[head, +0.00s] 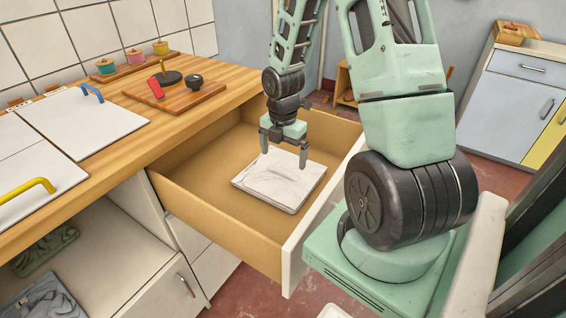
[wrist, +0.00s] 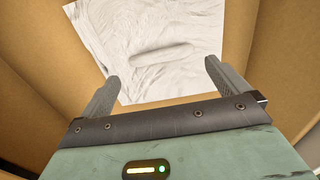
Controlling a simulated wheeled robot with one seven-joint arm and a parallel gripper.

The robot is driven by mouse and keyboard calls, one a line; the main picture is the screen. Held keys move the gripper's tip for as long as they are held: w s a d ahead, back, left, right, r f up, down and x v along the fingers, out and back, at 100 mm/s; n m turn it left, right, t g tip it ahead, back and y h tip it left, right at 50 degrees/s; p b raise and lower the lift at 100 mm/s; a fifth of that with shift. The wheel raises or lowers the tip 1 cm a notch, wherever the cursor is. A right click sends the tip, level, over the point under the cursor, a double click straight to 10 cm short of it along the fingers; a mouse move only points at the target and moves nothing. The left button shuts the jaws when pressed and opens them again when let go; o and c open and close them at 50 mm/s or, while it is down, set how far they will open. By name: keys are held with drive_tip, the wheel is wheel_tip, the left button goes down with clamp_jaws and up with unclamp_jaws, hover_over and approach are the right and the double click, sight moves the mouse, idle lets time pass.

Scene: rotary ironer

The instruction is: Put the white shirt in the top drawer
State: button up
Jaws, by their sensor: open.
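The white shirt (head: 280,180) is a flat folded rectangle lying inside the open top drawer (head: 205,218). In the wrist view the shirt (wrist: 150,40) lies beyond my fingertips, on the tan drawer bottom (wrist: 50,65). My gripper (head: 284,155) points down into the drawer above the shirt's far edge. Its two fingers are spread with nothing between them, as the wrist view of my gripper (wrist: 162,78) also shows. I cannot tell whether a fingertip touches the shirt.
The wooden counter (head: 110,165) holds a board (head: 195,92) with small items and two white lids (head: 80,120) with blue and yellow handles. An open shelf (head: 110,240) with folded cloths is below. A blue and yellow cabinet (head: 515,100) stands at the back right.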

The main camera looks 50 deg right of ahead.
sight(283, 171)
wheel_tip(283, 171, up, 6)
drive_tip(key=p, duration=0.1)
drive_tip(key=s+a+r+m, duration=0.1)
drive_tip(key=a+r+m, duration=0.15)
drive_tip(key=a, duration=0.65)
drive_tip(key=a+r+m, duration=0.2)
drive_tip(key=a+r, duration=0.2)
drive_tip(key=a, duration=0.6)
drive_tip(key=s+a+r+m, duration=0.1)
drive_tip(key=s+a+m, duration=0.2)
drive_tip(key=s+a, duration=0.4)
drive_tip(key=s+a+r+m, duration=0.2)
drive_tip(key=s+a+m, duration=0.2)
drive_tip(key=s+a, duration=0.4)
drive_tip(key=shift+s+r+y, duration=0.15)
drive_tip(key=shift+r+y, duration=0.15)
drive_tip(key=shift+m, duration=0.25)
